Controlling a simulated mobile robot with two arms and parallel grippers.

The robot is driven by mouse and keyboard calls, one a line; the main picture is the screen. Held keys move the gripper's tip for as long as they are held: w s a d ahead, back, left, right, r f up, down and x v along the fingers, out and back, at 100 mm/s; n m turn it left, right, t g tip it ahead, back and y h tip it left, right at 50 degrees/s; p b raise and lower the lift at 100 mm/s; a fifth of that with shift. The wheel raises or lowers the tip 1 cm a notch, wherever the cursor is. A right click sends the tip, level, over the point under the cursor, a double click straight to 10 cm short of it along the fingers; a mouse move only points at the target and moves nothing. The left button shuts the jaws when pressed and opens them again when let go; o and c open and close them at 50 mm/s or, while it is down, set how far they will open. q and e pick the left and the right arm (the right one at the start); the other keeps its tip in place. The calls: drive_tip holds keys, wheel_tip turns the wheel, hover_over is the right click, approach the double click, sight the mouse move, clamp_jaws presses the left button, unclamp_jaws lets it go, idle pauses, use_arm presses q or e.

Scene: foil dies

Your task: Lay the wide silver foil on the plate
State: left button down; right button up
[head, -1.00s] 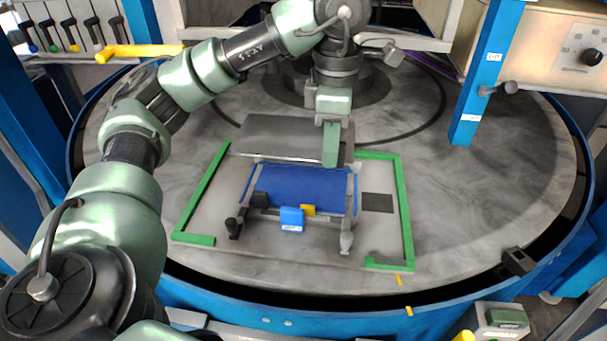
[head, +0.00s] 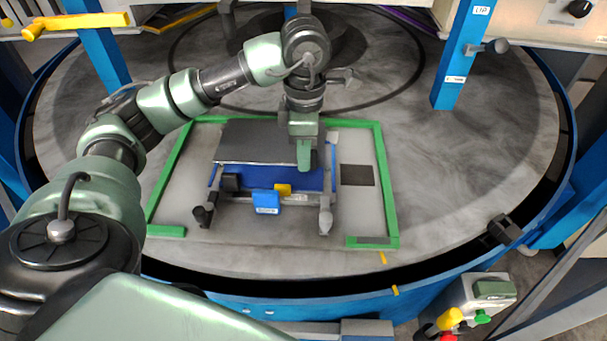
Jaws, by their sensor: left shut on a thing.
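The wide silver foil (head: 258,142) is a flat dark grey sheet with a bright front edge. My left gripper (head: 304,158) is shut on it near the right end of that front edge. The foil is over the back part of the blue plate (head: 321,181), whose front strip shows below the edge. I cannot tell whether the foil touches the plate. The gripper hides a small part of the foil's right side. My right gripper is not in view.
A green frame (head: 388,185) surrounds the plate area on the grey round table (head: 460,170). A blue block (head: 266,201), a yellow block (head: 283,189) and dark posts (head: 203,215) stand at the plate's front. A dark square (head: 357,175) lies to the right.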

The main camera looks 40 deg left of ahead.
use_arm(q)
wheel_tip(320, 180, down, 2)
drive_tip(key=shift+s+f, duration=0.1)
drive_tip(key=shift+f, duration=0.2)
wheel_tip(320, 180, down, 4)
drive_tip(key=shift+p, duration=0.65)
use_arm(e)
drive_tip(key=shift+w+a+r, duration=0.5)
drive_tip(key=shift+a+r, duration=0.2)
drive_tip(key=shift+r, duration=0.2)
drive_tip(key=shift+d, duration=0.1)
use_arm(q)
drive_tip(key=shift+f, duration=0.15)
drive_tip(key=c, duration=1.5)
unclamp_jaws()
drive_tip(key=shift+o, duration=0.2)
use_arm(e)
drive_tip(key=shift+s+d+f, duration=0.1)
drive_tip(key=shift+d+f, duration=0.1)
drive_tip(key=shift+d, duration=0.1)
